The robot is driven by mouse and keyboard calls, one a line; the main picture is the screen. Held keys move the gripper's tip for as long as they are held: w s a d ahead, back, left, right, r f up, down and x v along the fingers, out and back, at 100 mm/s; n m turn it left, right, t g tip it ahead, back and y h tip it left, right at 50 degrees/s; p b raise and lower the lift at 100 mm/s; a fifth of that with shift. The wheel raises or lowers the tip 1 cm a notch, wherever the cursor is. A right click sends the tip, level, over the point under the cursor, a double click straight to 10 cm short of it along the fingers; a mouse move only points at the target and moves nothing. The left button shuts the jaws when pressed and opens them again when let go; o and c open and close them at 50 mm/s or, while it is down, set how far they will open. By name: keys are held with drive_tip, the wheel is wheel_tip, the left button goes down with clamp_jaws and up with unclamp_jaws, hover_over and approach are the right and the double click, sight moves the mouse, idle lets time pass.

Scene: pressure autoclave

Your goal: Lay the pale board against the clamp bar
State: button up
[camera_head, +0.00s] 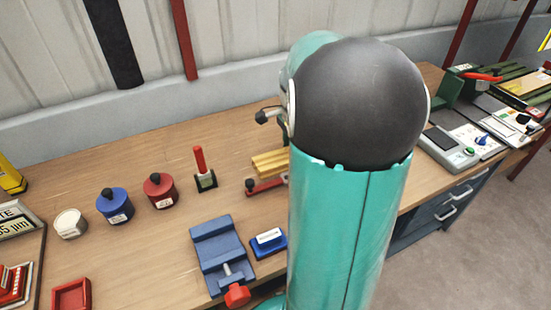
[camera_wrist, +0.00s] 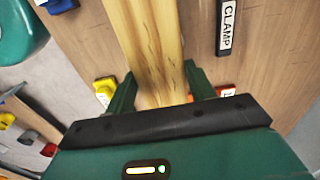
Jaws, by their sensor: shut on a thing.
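The pale board (camera_wrist: 150,45) is a long yellowish piece of wood with dark grain marks. In the wrist view it runs from the top edge down between the green fingers of my gripper (camera_wrist: 159,75), which is shut on it. A black strip labelled CLAMP (camera_wrist: 227,27) lies to the right of the board, apart from it. In the head view, yellow wood (camera_head: 268,162) shows beside my arm, with a red bar-like tool (camera_head: 265,186) just in front of it. My arm hides the gripper and the rest of this area there.
A blue vise (camera_head: 218,252) with a red knob and a small blue labelled block (camera_head: 268,242) stand at the bench front. Blue (camera_head: 115,207) and red (camera_head: 161,192) pots and a red-handled tool (camera_head: 202,172) stand farther left. Instruments (camera_head: 450,150) fill the right end.

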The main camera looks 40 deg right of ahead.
drive_tip(key=w+f, duration=0.2)
drive_tip(key=w+d+f, duration=0.1)
drive_tip(key=w+f, duration=0.1)
drive_tip(key=w, duration=0.1)
drive_tip(key=w+d+f, duration=0.1)
drive_tip(key=w+f, duration=0.1)
drive_tip(key=f, duration=0.1)
drive_tip(key=shift+w, duration=0.4)
drive_tip(key=shift+w+f, duration=0.15)
drive_tip(key=shift+f, duration=1.55)
